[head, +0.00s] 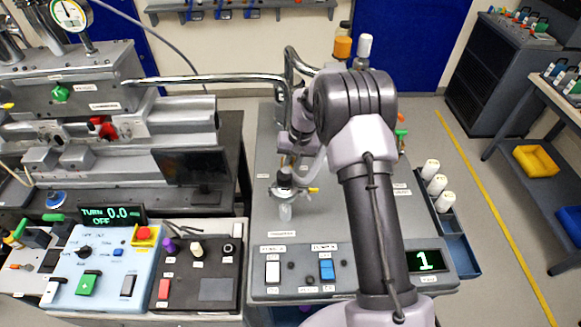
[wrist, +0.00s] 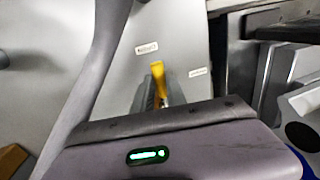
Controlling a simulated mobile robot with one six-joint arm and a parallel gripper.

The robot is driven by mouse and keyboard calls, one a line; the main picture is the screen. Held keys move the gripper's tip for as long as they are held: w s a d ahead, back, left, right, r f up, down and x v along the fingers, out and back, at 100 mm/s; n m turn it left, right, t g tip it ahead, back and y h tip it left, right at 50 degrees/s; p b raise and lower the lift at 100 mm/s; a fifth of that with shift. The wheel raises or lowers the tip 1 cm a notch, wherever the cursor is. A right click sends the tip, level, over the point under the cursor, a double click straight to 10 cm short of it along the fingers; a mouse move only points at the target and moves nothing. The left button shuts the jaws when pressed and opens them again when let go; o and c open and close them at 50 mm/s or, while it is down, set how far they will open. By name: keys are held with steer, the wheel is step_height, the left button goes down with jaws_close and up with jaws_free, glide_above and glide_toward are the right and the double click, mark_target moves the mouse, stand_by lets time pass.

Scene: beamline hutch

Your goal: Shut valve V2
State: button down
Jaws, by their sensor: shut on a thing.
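In the wrist view, a yellow valve handle (wrist: 157,69) stands between the dark fingers of my gripper (wrist: 158,93). The gripper is shut on it, and the handle's upper end shows past the fingertips. Small white labels lie on the grey panel on both sides of it, too blurred to read, so I cannot confirm the name V2. In the head view, my wrist hangs over the grey bench panel (head: 265,205), and my arm hides much of the panel.
A metal pipe (head: 215,79) runs across to the bench behind my wrist. A green-handled valve (head: 401,132) shows right of my arm. A rack of white-capped bottles (head: 437,184) lines the bench's right edge. A control box (head: 90,265) and a dark monitor (head: 190,166) stand left.

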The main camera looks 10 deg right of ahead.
steer(key=shift+a+m, duration=0.15)
steer(key=shift+m, duration=0.15)
steer(key=m, duration=0.1)
steer(key=a+m+b, duration=0.1)
steer(key=shift+w+a+m+t, duration=0.2)
steer(key=shift+a+m+t, duration=0.05)
steer(key=shift+m+t, duration=0.05)
steer(key=shift+w+a+m+b, duration=0.25)
steer(key=shift+a+m+b, duration=0.2)
steer(key=shift+m, duration=0.45)
steer(key=m, duration=0.1)
steer(key=w+a+m, duration=0.1)
steer(key=shift+m+t+h+b, duration=0.3)
steer(key=shift+m+h, duration=0.1)
steer(key=w+a+m, duration=0.1)
steer(key=m, duration=0.1)
steer(key=shift+w+m, duration=0.1)
steer(key=shift+m, duration=0.2)
steer(key=w+m, duration=0.1)
steer(key=w+m+h+b, duration=0.1)
steer(key=m, duration=0.1)
steer(key=shift+a+m+t, duration=0.3)
steer(key=shift+a, duration=0.1)
steer(key=shift+w+m+h+b, duration=0.2)
steer(key=shift+w+m+b, duration=0.25)
steer(key=shift+m, duration=0.55)
steer(key=shift+w+m+h+b, duration=0.25)
steer(key=shift+w+m, duration=0.3)
steer(key=shift+m, duration=0.45)
steer(key=shift+r, duration=0.1)
